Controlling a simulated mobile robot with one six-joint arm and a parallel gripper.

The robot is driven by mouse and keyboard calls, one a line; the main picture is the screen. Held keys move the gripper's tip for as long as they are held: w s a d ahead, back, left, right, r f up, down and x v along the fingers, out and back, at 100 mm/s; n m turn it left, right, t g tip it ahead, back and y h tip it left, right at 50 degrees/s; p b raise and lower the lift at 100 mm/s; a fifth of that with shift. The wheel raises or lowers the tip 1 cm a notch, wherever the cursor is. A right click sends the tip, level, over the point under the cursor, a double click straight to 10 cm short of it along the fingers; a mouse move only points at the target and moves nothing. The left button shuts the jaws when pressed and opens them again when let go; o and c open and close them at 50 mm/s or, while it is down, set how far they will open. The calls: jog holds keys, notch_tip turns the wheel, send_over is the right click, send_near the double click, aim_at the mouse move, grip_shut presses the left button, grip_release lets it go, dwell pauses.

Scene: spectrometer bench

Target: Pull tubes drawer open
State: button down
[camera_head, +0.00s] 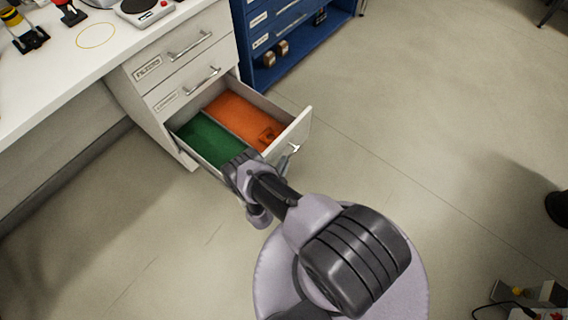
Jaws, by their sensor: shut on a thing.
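The bottom drawer (300,128) of the white bench cabinet stands open, and I take it to be the tubes drawer; its label is hidden. Inside, a green section (208,140) is on the left and an orange section (236,112) on the right, with a small orange-brown item (268,134) in the orange part. My gripper (284,160) is at the drawer's front, shut on its handle (294,149). My arm covers the near left part of the drawer front.
Two closed drawers (172,68) with bar handles sit above the open one. A blue cabinet (290,45) stands to the right. The white benchtop (60,75) is at upper left. The floor (420,120) to the right is mostly clear, with some equipment (535,298) at lower right.

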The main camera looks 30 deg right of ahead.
jog(key=c, duration=1.5)
grip_release()
jog(key=p+v, duration=0.3)
jog(key=v, duration=1.4)
jog(key=shift+s+a, duration=0.1)
jog(key=shift+s, duration=0.1)
